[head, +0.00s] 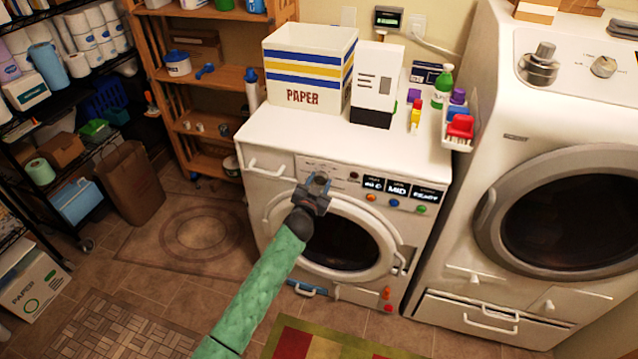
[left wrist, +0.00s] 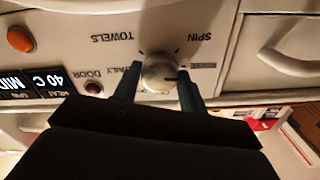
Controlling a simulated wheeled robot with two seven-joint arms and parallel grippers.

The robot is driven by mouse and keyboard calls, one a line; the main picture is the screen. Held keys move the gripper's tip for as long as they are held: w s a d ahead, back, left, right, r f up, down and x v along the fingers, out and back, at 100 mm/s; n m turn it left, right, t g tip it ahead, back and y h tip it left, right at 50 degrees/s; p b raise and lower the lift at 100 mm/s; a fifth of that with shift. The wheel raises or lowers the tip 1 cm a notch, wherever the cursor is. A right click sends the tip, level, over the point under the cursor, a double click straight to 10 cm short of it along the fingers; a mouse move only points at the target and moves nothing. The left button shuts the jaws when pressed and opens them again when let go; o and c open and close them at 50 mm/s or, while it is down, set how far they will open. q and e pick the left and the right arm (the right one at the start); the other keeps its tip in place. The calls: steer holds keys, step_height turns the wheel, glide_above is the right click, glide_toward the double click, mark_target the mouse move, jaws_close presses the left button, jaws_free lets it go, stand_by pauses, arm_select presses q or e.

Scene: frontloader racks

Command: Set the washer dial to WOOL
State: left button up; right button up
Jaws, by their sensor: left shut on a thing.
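The white front-load washer (head: 395,147) stands in the middle of the head view. Its round silver dial (left wrist: 160,72) is on the control panel, upside down in the left wrist view. The labels TOWELS, SPIN and DAILY show around it; another label at the right is too small to read, and I cannot make out WOOL. My left gripper (head: 318,184) is at the dial, its fingers shut on either side of it, as the left wrist view (left wrist: 156,85) also shows. Which label the dial points to is unclear. My right gripper is not in view.
A PAPER bin (head: 308,97), a white box (head: 377,75) and small bottles stand on the washer. Coloured buttons and small displays (head: 398,189) lie right of the dial. A larger machine (head: 545,120) stands at the right, with shelves at the left. The floor by the rug is open.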

arm_select(q)
steer(key=shift+m, duration=1.2)
steer(key=shift+m+b, duration=0.35)
steer(key=shift+m, duration=2.45)
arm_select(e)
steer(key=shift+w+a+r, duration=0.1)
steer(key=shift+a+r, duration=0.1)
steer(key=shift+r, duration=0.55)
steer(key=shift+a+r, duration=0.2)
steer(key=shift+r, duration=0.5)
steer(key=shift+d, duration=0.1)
arm_select(q)
steer(key=o, duration=1)
steer(key=shift+c, duration=0.2)
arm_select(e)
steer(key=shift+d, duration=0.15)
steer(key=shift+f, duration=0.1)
